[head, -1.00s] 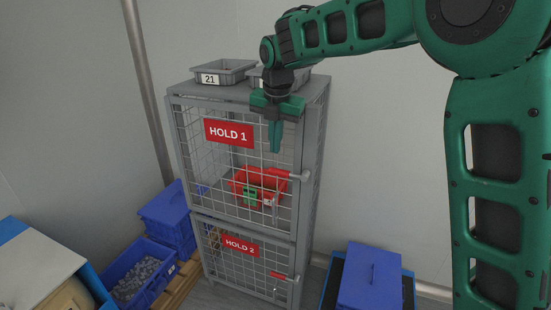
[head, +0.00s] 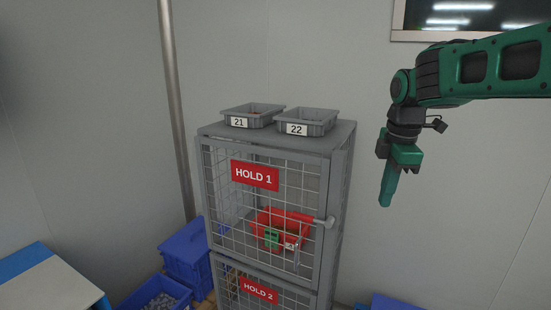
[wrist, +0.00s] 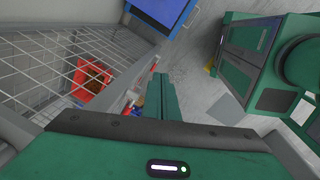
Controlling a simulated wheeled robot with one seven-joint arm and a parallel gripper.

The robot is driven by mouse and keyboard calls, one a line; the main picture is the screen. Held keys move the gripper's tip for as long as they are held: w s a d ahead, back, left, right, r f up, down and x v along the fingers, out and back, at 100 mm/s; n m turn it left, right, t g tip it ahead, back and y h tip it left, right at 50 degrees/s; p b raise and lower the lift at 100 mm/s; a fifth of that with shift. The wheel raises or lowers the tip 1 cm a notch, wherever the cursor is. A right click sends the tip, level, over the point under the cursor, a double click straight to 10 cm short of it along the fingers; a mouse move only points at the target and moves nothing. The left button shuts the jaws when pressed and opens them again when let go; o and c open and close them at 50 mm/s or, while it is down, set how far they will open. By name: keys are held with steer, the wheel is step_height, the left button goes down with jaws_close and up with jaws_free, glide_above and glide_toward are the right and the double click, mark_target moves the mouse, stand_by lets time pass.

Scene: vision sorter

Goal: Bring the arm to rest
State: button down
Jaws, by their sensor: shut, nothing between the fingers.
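My gripper (head: 387,190) is in the head view, to the right of the grey cage cabinet and clear of it. Its fingers point down and are together, with nothing held. In the wrist view my gripper (wrist: 166,80) also shows its fingers closed against each other, with the floor beyond. My arm reaches in from the right edge of the head view.
The mesh cabinet (head: 209,190) has HOLD 1 and HOLD 2 doors, both appearing closed. A red item (head: 270,218) sits behind the upper mesh. Grey bins 21 (head: 262,121) and 22 (head: 320,128) stand on top. A blue crate (head: 188,250) is at left. Open air surrounds the gripper.

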steer(key=s+d+f+m, duration=0.4)
steer(key=s+m, duration=0.4)
steer(key=s, duration=0.2)
steer(key=s+d+f+m+g, duration=0.1)
steer(key=s+d+f+m, duration=0.3)
steer(key=s+m, duration=0.3)
steer(key=s+d+f+m, duration=0.4)
steer(key=s+d+m, duration=0.2)
steer(key=s, duration=0.6)
steer(key=m, duration=0.2)
steer(key=shift+s+m, duration=0.3)
steer(key=shift+s, duration=0.1)
